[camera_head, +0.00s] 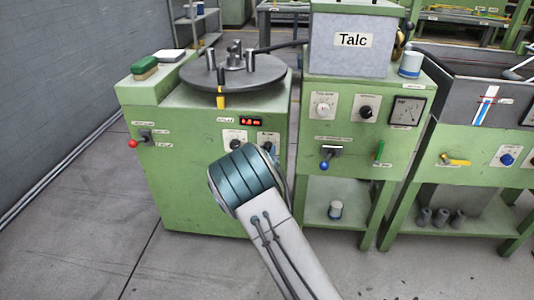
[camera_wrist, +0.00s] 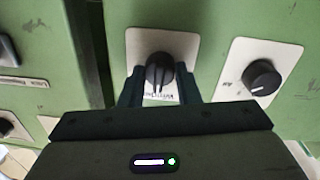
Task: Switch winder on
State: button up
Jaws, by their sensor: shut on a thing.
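The winder (camera_head: 205,190) is the green cabinet at the left in the head view, with a grey turntable (camera_head: 232,72) on top. Its front has two knob plates, one at left (camera_head: 235,138) and one at right (camera_head: 268,140), partly behind my arm. In the wrist view, my gripper (camera_wrist: 160,78) is shut on a black knob (camera_wrist: 160,68) on a white plate, with one finger on each side. The plate's label is partly hidden and hard to read. A second black knob (camera_wrist: 262,79) sits to its right, clear of the fingers. My arm hides the gripper in the head view.
A red-tipped lever (camera_head: 133,143) is on the winder's left side. A red display (camera_head: 250,122) is above the knobs. The Talc machine (camera_head: 350,42) stands close at right, with a blue-tipped lever (camera_head: 325,164). The floor (camera_head: 95,220) at left is clear.

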jog(key=shift+f, duration=0.1)
jog(key=shift+m+y+b, duration=0.3)
jog(key=shift+m+b, duration=5.3)
jog(key=shift+b, duration=0.5)
jog(key=shift+g, duration=0.3)
jog(key=shift+r, duration=0.2)
jog(key=o, duration=1)
jog(key=shift+c, duration=0.2)
